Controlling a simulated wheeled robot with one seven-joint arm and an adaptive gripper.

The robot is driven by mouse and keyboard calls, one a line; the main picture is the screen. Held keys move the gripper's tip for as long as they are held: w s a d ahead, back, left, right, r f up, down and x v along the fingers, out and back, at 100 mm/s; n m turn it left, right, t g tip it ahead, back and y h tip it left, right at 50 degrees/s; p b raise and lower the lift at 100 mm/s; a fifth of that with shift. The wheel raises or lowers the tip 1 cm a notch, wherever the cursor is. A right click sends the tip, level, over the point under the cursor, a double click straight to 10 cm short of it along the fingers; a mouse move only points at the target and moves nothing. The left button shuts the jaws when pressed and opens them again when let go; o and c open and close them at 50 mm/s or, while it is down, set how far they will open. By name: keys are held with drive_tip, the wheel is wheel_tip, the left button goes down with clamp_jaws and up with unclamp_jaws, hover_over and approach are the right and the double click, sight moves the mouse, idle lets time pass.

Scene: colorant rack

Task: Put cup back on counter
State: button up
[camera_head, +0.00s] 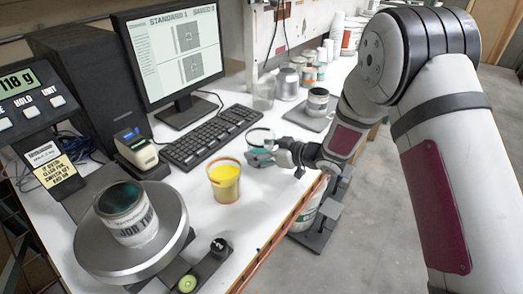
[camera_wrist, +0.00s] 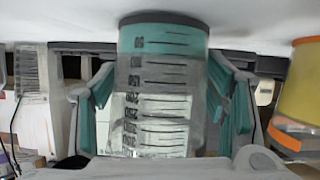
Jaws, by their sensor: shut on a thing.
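A clear cup with teal liquid (camera_head: 259,138) is held upright in my gripper (camera_head: 264,156), over the front part of the white counter (camera_head: 217,225). In the wrist view, which is upside down, the cup (camera_wrist: 162,95) fills the middle, with dark scale marks and teal liquid at its base. My teal fingers press on both its sides. Its base is at or just above the counter; I cannot tell whether it touches. A cup of yellow liquid (camera_head: 224,184) stands left of it on the counter and also shows at the right of the wrist view (camera_wrist: 302,80).
A keyboard (camera_head: 208,137) and monitor (camera_head: 175,50) lie behind. A scale plate (camera_head: 90,258) with a labelled can (camera_head: 128,213) is at left. Another empty clear cup (camera_head: 263,94), several cans and a small scale with a can (camera_head: 317,104) stand farther back. The counter's front edge is close.

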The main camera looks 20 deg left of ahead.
drive_tip(key=shift+f, duration=0.1)
drive_tip(key=shift+f, duration=0.1)
drive_tip(key=o, duration=1.3)
drive_tip(key=shift+o, duration=0.2)
drive_tip(key=shift+r, duration=0.2)
drive_tip(key=v, duration=1.2)
drive_tip(key=shift+r, duration=0.1)
